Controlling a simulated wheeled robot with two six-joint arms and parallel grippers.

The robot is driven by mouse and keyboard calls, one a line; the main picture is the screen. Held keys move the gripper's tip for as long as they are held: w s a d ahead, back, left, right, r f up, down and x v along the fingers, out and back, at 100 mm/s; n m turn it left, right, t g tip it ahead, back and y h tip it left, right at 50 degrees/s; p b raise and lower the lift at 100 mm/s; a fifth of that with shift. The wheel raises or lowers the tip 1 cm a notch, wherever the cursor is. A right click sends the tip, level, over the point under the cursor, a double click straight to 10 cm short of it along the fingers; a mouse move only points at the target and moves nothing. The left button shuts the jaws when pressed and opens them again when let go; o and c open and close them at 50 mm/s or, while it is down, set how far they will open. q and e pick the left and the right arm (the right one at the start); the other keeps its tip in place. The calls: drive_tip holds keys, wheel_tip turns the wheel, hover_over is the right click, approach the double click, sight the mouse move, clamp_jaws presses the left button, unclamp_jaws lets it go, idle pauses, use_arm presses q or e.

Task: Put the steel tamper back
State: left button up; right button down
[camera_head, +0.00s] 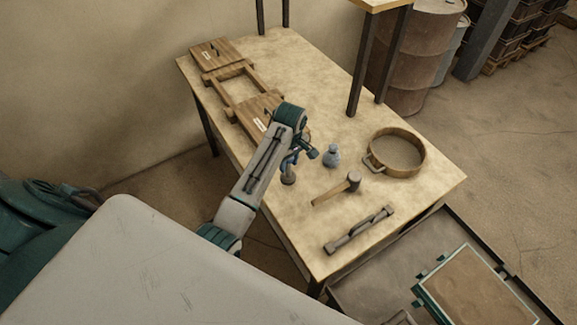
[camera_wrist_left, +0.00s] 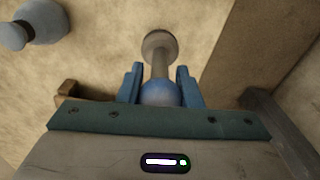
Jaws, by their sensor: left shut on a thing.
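My left gripper (camera_head: 291,160) is over the near-left part of the table, its arm reaching in from the lower left. It is shut on the steel tamper, whose round foot (camera_head: 288,178) shows just below the fingers. In the left wrist view, the tamper (camera_wrist_left: 159,65) has a blue ball knob between the two blue fingers (camera_wrist_left: 160,88), with a steel shaft leading to the round foot. I cannot tell whether the foot touches the table. My right gripper is not in view.
On the table (camera_head: 300,235) are a grey-blue bottle-like object (camera_head: 332,156), a mallet (camera_head: 337,188), a round wooden sieve (camera_head: 422,157) and a dark bar-shaped tool (camera_head: 358,230). Wooden frame pieces (camera_head: 213,51) lie along the far left.

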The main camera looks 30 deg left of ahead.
sight(289, 168)
use_arm(q)
wheel_tip(289, 168, down, 4)
drive_tip(key=shift+w+r+p, duration=0.1)
drive_tip(key=shift+r+p, duration=0.15)
drive_tip(key=shift+p, duration=0.6)
drive_tip(key=o, duration=1)
drive_tip(key=shift+f, duration=0.1)
